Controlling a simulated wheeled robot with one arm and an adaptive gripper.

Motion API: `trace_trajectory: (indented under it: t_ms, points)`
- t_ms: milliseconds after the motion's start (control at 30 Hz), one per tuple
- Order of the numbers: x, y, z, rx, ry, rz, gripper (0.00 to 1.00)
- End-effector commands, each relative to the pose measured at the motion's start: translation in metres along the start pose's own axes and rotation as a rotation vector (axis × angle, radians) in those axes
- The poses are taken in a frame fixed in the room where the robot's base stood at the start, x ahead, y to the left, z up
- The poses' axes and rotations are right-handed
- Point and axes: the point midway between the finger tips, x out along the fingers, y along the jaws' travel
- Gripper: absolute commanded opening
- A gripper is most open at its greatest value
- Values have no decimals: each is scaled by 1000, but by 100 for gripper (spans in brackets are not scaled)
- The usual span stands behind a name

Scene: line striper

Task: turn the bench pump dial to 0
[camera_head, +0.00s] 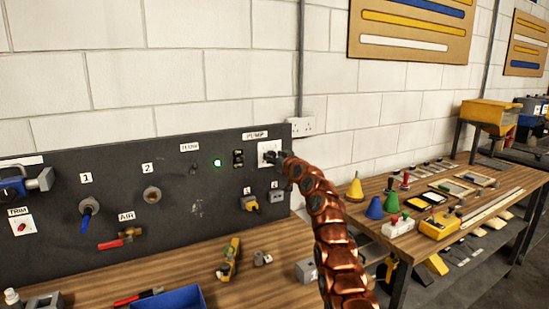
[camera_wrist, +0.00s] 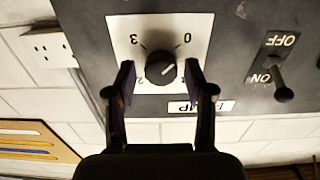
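The pump dial is a dark round knob (camera_wrist: 159,66) on a white plate (camera_wrist: 120,28) with the numbers 0 to 3, seen upside down in the wrist view. A pale mark on the knob points toward the lower right in that view, apparently toward the 1, which is partly hidden by a finger. My gripper (camera_wrist: 161,80) is open, with one finger on each side of the knob and gaps between them. In the head view the plate (camera_head: 264,147) is on the dark panel under the PUMP label, and my gripper (camera_head: 279,157) hides most of the knob.
An ON/OFF toggle switch (camera_wrist: 279,82) is right of the dial in the wrist view. A lit green lamp (camera_head: 217,162) is on the panel. A wall socket (camera_head: 302,127) is beside it. A yellow tool (camera_head: 231,259) and a blue tray (camera_head: 178,300) are on the bench below.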

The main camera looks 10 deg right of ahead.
Motion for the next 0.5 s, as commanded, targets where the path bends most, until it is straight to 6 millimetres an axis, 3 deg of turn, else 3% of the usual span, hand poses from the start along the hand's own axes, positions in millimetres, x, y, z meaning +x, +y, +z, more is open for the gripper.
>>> trace_trajectory:
  t_ms: [500]
  points:
    - [-3,-1,-1,0,4,-2,60]
